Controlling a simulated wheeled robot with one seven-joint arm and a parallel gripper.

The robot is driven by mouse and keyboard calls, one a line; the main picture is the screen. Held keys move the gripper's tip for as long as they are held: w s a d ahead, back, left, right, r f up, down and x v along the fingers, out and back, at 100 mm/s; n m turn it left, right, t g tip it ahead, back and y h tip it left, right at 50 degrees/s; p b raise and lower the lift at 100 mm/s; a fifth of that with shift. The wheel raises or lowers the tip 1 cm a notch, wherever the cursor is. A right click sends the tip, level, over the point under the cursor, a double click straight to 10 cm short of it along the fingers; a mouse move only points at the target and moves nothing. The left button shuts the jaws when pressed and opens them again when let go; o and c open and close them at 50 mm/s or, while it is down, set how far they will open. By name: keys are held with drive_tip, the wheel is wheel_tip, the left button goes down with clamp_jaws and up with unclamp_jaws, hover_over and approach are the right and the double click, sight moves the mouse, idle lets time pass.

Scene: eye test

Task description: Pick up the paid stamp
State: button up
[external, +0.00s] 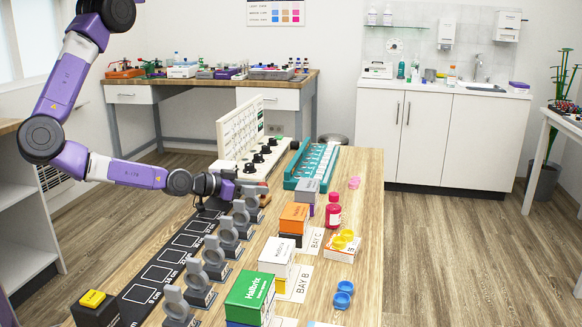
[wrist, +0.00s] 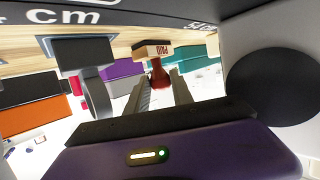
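The paid stamp (wrist: 160,76) shows in the wrist view, with a red handle and a wooden block lettered PAID. That view is upside down, and the stamp's block is toward the table side. My gripper (wrist: 158,84) is open, with one finger on each side of the red handle. A gap seems to show beside the handle, but I cannot tell for certain whether a finger touches it. In the external view my gripper (external: 262,188) is low over the table at the far end of the row of grey stands, and the stamp is mostly hidden there.
Grey ring-topped stands (external: 228,234) line the black marked strip (external: 170,262) near the gripper. A white board with black knobs (external: 240,135) and a teal tray (external: 290,178) stand beyond. Stacked boxes (external: 250,293) and a red bottle (external: 333,212) are to the right.

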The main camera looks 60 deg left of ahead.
clamp_jaws()
drive_tip(key=shift+r, duration=0.15)
